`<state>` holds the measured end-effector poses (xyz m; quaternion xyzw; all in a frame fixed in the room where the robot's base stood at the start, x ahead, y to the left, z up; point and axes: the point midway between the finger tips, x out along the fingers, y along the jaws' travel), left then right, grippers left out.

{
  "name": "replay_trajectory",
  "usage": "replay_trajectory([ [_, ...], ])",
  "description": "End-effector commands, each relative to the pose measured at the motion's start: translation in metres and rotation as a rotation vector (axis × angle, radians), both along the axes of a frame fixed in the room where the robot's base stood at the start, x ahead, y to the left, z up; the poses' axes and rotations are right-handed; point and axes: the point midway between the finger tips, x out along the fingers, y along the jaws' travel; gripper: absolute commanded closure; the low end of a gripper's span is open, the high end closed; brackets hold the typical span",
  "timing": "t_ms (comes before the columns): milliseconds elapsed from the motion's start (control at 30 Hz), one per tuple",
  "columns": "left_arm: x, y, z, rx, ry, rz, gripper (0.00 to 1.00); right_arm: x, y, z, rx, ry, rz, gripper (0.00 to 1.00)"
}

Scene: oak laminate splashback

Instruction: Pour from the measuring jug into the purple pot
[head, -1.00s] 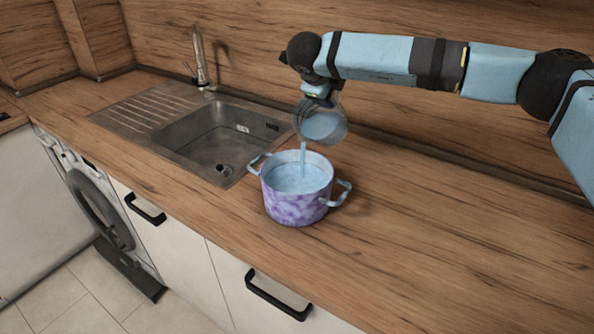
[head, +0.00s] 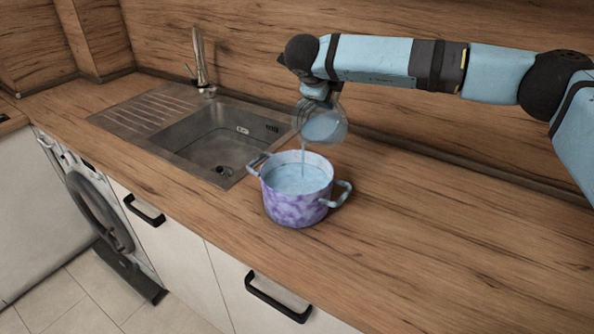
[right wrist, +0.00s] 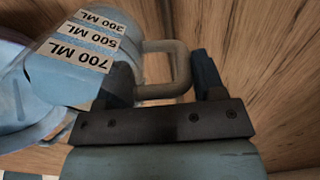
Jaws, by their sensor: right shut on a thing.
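The purple pot (head: 293,208) stands upright on the wooden counter, with a mottled purple and white side, two handles and pale blue liquid inside. The measuring jug (head: 325,127) is clear, holds pale blue liquid and is tilted above the pot's back rim. A thin stream falls from the jug into the pot. My right gripper (head: 318,95) is shut on the jug's handle. In the right wrist view the jug (right wrist: 85,60) shows labels for 300, 500 and 700 ML, and its handle (right wrist: 180,72) lies between the fingers. My left gripper is not in view.
A steel sink (head: 215,140) with a tap (head: 200,62) lies left of the pot. The counter (head: 450,240) to the right is clear. The wooden splashback (head: 420,20) rises behind my right arm. Cabinets with black handles and a washing machine (head: 100,215) are below.

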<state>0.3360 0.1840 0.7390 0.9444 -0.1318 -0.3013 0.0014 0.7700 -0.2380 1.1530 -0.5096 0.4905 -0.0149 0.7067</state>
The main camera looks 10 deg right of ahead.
Motion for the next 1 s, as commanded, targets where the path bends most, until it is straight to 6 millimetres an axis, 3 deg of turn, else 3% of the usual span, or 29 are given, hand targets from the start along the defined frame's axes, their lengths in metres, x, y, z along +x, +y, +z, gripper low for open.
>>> replay_trajectory([
  [267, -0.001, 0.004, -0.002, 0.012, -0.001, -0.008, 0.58, 0.000, 0.000, 0.001, -0.003, -0.005, 0.000, 0.92],
  [367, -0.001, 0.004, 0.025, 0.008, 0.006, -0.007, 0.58, 0.006, -0.007, 0.013, 0.057, 0.052, -0.006, 0.92],
  [467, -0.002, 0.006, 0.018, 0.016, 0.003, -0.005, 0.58, 0.020, -0.020, -0.007, 0.181, 0.172, -0.004, 0.92],
  [600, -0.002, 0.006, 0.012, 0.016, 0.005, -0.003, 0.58, 0.020, -0.020, -0.010, 0.184, 0.178, 0.001, 0.92],
  [833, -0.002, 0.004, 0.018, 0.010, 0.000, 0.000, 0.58, 0.030, -0.030, -0.021, 0.244, 0.235, -0.001, 0.92],
  [1000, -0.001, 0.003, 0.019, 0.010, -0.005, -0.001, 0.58, 0.038, -0.038, -0.042, 0.305, 0.296, -0.001, 0.92],
])
